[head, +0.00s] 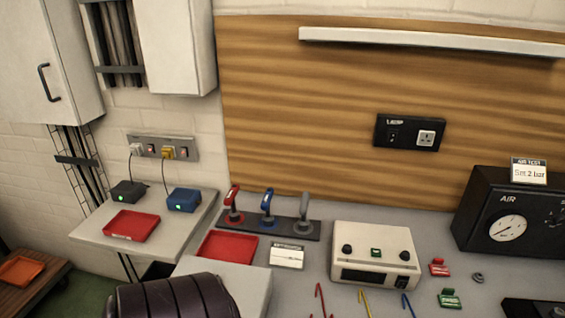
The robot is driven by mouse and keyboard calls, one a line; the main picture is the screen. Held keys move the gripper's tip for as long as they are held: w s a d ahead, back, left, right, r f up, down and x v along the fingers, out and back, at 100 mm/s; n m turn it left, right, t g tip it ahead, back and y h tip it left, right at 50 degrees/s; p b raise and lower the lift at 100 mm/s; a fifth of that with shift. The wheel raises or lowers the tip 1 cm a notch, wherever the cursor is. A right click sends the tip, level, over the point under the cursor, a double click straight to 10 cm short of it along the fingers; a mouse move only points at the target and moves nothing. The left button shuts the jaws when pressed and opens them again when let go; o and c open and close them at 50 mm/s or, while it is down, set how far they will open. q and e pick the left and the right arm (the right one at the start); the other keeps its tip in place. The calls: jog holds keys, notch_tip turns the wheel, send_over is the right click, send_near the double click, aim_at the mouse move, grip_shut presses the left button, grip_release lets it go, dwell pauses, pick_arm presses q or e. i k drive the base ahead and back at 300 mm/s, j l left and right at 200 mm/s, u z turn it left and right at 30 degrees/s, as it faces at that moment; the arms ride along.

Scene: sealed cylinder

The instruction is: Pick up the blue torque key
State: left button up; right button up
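A blue upright tool with a bent top (267,205) stands in the middle of a dark rack (285,231) on the worktop. A red tool (233,203) of like shape stands to its left and a grey one (304,214) to its right. A thin blue bent rod (407,304) also shows at the bottom edge, partly cut off, beside a yellow one (364,302) and a red one (320,300). I cannot tell for sure which blue thing is the torque key. Neither of my grippers is in view.
A cream instrument box (375,254) stands right of the rack, and a black AIR gauge box (512,225) further right. Red trays (131,225) (228,248) lie at the left. A dark ribbed rounded object (175,299) covers the bottom left.

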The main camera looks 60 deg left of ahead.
aim_at(267, 218)
jog(key=u, duration=2)
